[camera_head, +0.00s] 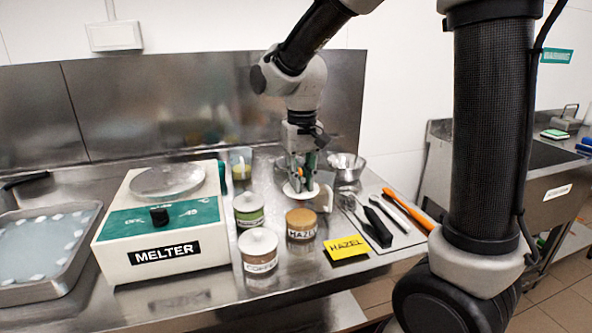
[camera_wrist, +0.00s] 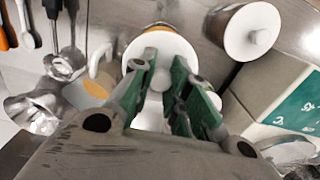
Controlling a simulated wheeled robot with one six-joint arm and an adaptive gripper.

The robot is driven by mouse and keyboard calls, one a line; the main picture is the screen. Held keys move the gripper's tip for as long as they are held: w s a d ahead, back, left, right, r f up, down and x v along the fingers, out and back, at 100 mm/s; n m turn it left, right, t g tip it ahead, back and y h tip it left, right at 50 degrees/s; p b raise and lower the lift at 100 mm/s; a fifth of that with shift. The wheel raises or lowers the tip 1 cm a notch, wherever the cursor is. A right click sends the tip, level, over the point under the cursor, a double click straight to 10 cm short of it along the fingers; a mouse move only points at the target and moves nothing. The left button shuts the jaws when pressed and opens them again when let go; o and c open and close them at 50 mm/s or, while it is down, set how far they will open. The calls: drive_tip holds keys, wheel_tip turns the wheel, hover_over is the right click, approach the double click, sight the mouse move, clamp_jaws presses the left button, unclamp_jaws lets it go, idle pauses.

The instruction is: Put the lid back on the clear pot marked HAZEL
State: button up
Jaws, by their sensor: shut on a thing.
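The clear pot marked HAZEL (camera_head: 301,225) stands upright on the steel counter, with tan contents and no lid on it. My gripper (camera_head: 299,178) is shut on a round white lid (camera_head: 300,192). The lid is apart from the pot and appears just behind and above it. In the wrist view, my gripper (camera_wrist: 168,92) has its green-padded fingers around the middle of the white lid (camera_wrist: 137,50). The fingers hide part of the lid, and the HAZEL pot is mostly hidden there.
White-lidded pots stand close by: one marked COFFEE (camera_head: 258,262) and a green one (camera_head: 248,215). A yellow HAZEL card (camera_head: 346,248) lies to the right. The melter (camera_head: 165,230) is at left, a metal bowl (camera_head: 346,166) behind, and tools on a mat (camera_head: 408,238) at right.

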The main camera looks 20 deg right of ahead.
drive_tip(key=shift+f, duration=3.1)
drive_tip(key=shift+f, duration=0.15)
drive_tip(key=o, duration=1.3)
drive_tip(key=shift+r, duration=3.5)
clamp_jaws()
